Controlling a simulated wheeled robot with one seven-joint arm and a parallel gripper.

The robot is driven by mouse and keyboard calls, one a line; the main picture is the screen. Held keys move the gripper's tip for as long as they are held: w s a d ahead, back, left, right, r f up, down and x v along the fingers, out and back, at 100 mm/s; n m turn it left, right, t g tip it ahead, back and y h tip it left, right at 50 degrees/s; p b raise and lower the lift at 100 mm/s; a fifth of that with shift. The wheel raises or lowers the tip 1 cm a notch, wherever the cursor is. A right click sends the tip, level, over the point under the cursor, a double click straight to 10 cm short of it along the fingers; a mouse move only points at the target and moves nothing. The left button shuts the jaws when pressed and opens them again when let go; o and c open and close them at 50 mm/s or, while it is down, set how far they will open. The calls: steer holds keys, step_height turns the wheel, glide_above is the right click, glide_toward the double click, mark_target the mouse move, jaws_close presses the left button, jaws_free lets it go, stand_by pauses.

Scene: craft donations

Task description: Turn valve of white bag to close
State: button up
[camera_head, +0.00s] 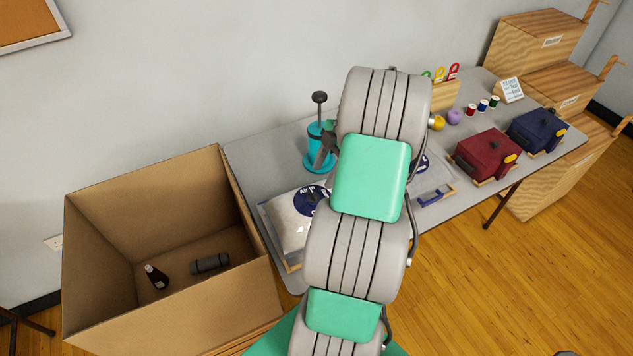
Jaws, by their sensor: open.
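A white bag (287,222) with a round dark blue label lies in a light wooden tray at the left end of the grey table. A small dark valve (312,197) shows on its label; whether it is open or closed is too small to tell. My arm covers the bag's right side. My gripper (325,150) shows only as a dark part left of my arm, beside the teal pump and above and behind the bag. It is open, apart from the valve in the picture, and mostly hidden by my arm.
A teal hand pump (318,142) stands behind the bag. Right of my arm are a partly hidden second bag, a blue-handled tool (436,195), a red box (486,154) and a blue box (537,131). A large open cardboard box (88,255) stands left of the table.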

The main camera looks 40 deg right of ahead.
mark_target(314, 193)
steer(key=p+x, duration=0.1)
steer(key=x, duration=0.5)
steer(key=shift+w+a+f, duration=0.1)
steer(key=shift+a+f, duration=0.1)
steer(key=shift+f, duration=0.15)
steer(key=shift+c, duration=0.2)
jaws_close()
